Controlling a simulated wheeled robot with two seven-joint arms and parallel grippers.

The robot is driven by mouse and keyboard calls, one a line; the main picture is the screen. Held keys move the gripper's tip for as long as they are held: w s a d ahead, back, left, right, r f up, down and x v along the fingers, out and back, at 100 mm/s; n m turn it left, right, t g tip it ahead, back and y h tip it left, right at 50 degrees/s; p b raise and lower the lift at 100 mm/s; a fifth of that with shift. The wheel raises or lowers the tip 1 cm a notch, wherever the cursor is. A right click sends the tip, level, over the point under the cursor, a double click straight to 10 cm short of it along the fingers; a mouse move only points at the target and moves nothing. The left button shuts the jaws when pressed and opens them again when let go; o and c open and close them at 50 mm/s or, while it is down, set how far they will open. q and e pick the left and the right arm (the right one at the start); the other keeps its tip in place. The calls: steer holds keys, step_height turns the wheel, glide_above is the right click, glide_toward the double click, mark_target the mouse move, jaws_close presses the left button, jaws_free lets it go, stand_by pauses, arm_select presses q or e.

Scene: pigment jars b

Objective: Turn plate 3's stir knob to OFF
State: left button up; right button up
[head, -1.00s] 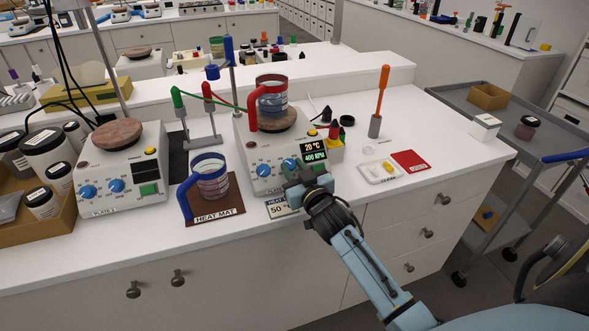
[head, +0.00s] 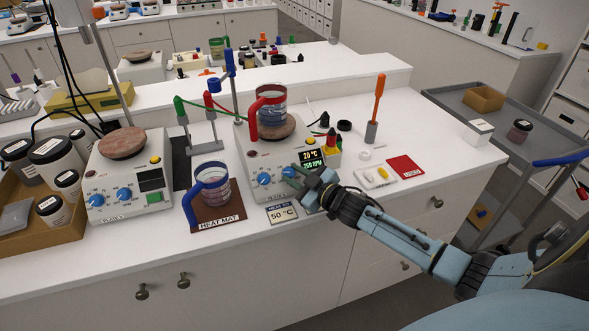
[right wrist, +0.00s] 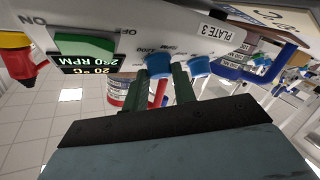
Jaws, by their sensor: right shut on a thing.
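Plate 3 (head: 253,155) is a white hot plate at the middle of the bench, with two blue knobs on its front. My right gripper (head: 297,177) is shut on the right-hand one, the stir knob (head: 288,172). In the right wrist view the green fingers (right wrist: 161,82) sit either side of the stir knob (right wrist: 158,68), and the picture is upside down. The other knob (right wrist: 199,66) is free beside it. The knob's pointer cannot be made out. My left gripper is not in view.
A red-handled beaker (head: 272,119) stands on plate 3's top. A blue-handled beaker (head: 212,185) stands on the heat mat (head: 228,216) to the left. A "50 °C" card (head: 281,213) lies in front. A green switch (right wrist: 88,44) is near the gripper.

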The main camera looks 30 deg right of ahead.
steer(key=n+g+y+p, duration=0.1)
steer(key=n, duration=0.1)
steer(key=n+g+y+p, duration=0.1)
steer(key=n, duration=0.1)
steer(key=d+r+n+g+y+p, duration=0.1)
steer(key=n, duration=0.1)
steer(key=shift+w+n+g+y, duration=0.25)
steer(key=shift+n+g+y, duration=0.05)
steer(key=shift+n, duration=0.1)
steer(key=n+g+y+p, duration=0.1)
steer(key=n+g+p, duration=0.1)
steer(key=n+p, duration=0.1)
steer(key=shift+w+n+g, duration=0.1)
steer(key=shift+n+g, duration=0.2)
steer(key=shift+n, duration=0.1)
steer(key=shift+n+g+p, duration=0.5)
steer(key=shift+n+g, duration=0.1)
steer(key=shift+n, duration=0.1)
steer(key=shift+a, duration=0.1)
steer(key=o, duration=1)
